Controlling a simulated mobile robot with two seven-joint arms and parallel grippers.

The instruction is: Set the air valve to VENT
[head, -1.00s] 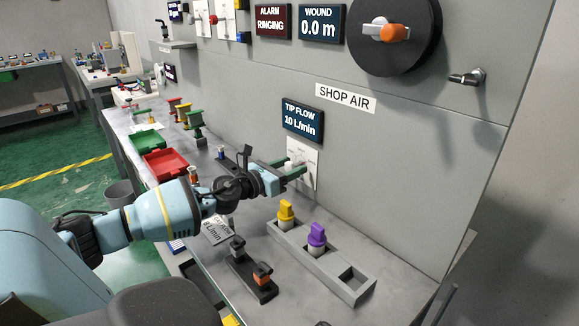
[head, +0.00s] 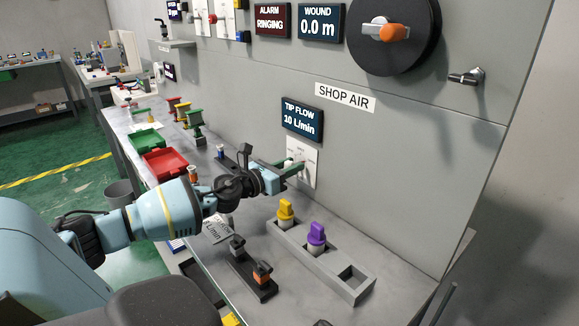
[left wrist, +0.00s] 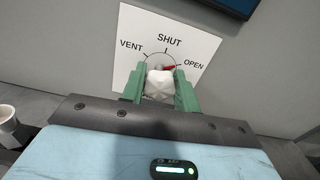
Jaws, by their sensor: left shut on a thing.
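The air valve's white knob (left wrist: 160,85) sits on a white plate (left wrist: 190,32) marked VENT, SHUT and OPEN in the left wrist view. Its red pointer (left wrist: 169,67) is toward OPEN, at the right. My left gripper (left wrist: 160,88) has its green fingers on both sides of the knob, shut on it. In the head view my left gripper (head: 288,169) reaches the valve plate (head: 308,163) on the wall and hides most of the knob. The display (head: 302,120) above reads TIP FLOW 10 L/min. My right gripper is not in view.
A grey rack (head: 318,262) holding a yellow piece (head: 285,210) and a purple piece (head: 316,236) stands on the bench below. A black holder (head: 252,275) is near the bench's front edge. Red (head: 165,163) and green (head: 147,141) trays lie farther left.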

